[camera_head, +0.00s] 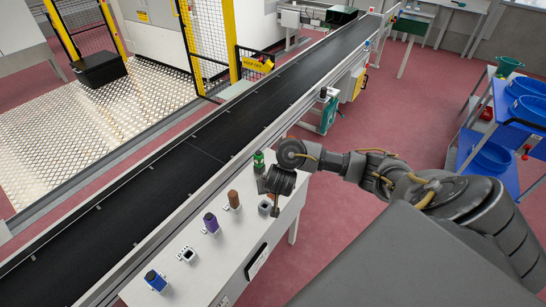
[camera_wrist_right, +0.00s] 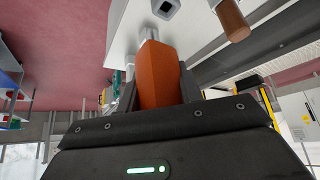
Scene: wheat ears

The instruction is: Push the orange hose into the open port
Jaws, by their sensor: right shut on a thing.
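The orange hose (camera_wrist_right: 158,78) is clamped between the fingers of my right gripper (camera_wrist_right: 155,85) in the right wrist view, its pale metal tip pointing away from the gripper. In the head view my right gripper (camera_head: 277,207) is low over the bench, beside a grey port (camera_head: 265,207). Another port (camera_head: 187,254), white with a dark opening, stands nearer the front. My left gripper is in neither view.
A brown plug (camera_head: 234,199), a purple plug (camera_head: 211,222) and a blue plug (camera_head: 155,281) stand along the white bench (camera_head: 225,262). A green piece (camera_head: 258,161) is behind my gripper. The black conveyor (camera_head: 190,160) runs along the bench's left side. The brown plug (camera_wrist_right: 231,20) shows right of the port.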

